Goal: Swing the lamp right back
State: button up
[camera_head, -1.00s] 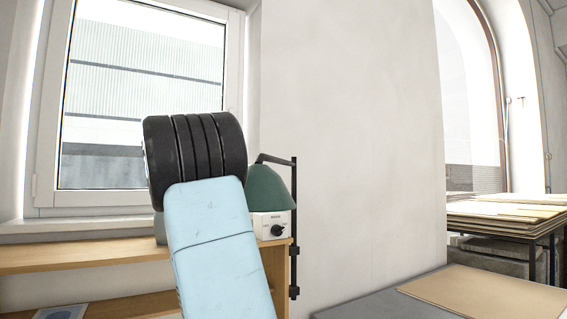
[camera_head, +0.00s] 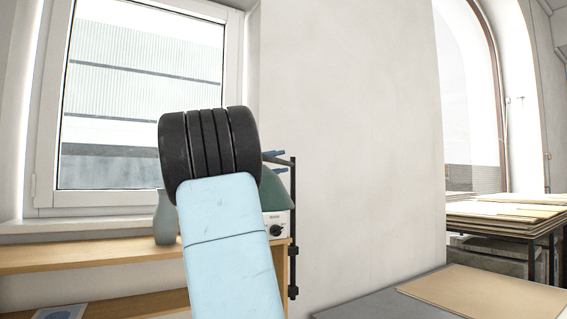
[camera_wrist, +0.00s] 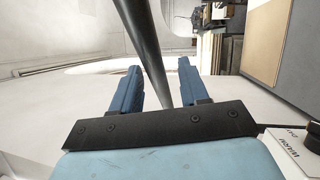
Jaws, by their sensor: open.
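The lamp has a dark green shade (camera_head: 277,190), mostly hidden behind my arm. Its black arm (camera_head: 274,158) reaches from a black upright bracket (camera_head: 294,225) on the wall. My gripper (camera_wrist: 160,65) is open, with its two blue fingers on either side of a dark rod (camera_wrist: 145,50), which looks like the lamp's arm. The rod slants between the fingers, apart from the left tip; contact with the right finger cannot be told. In the head view only the blue fingertips (camera_head: 280,162) show past my wrist, at the lamp arm.
A white box with a black dial (camera_head: 278,229) stands under the shade on a wooden shelf (camera_head: 100,255). A grey vase (camera_head: 166,218) stands left of my arm. A window (camera_head: 140,100) is behind. A grey table with a brown board (camera_head: 485,295) lies at the right.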

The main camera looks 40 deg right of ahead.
jog(key=shift+x, duration=1.2)
grip_shut()
